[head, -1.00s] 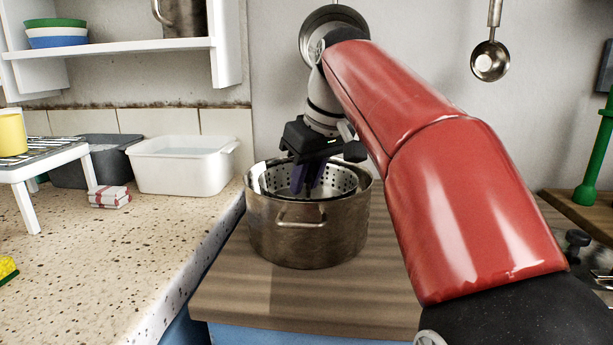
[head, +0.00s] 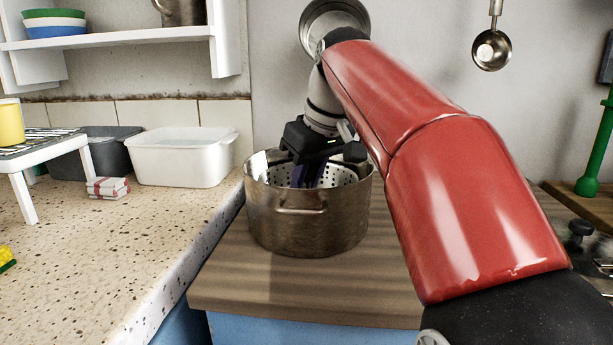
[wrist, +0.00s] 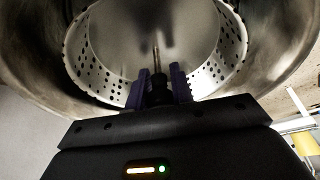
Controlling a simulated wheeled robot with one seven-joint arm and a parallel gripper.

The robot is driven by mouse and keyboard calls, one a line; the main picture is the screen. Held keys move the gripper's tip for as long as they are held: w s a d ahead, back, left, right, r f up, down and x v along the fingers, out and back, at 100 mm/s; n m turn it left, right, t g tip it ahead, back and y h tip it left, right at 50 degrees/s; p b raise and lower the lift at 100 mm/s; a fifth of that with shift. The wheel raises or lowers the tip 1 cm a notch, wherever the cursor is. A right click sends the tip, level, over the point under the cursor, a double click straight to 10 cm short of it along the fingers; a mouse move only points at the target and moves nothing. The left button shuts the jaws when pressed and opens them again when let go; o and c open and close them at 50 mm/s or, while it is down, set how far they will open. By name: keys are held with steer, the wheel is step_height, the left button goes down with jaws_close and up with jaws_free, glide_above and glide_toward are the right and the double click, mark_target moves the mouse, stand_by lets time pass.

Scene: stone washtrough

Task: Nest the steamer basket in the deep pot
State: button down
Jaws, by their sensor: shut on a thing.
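The deep pot (head: 300,226) is a large steel pot with side handles, standing on the wooden counter. The steamer basket (head: 343,172) is a perforated metal bowl inside the pot; its holed wall shows just at the pot's rim. In the wrist view the basket (wrist: 205,72) lies within the pot's wall (wrist: 285,40), with a thin upright post at its centre. My gripper (head: 305,180) reaches down into the pot from above. In the wrist view its purple fingers (wrist: 158,88) are shut on the basket's dark central knob. Whether the basket rests on the pot's bottom is hidden.
A white tub (head: 182,157) and a folded cloth (head: 107,187) stand on the speckled counter at left. A white rack (head: 45,155) stands farther left. A ladle (head: 491,48) hangs on the wall. The wooden top (head: 300,290) in front of the pot is clear.

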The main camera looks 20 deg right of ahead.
steer(key=shift+f, duration=0.15)
stand_by(0.4)
steer(key=c, duration=0.7)
jaws_free()
steer(key=shift+o, duration=0.2)
step_height(320, 180, up, 7)
steer(key=p, duration=0.7)
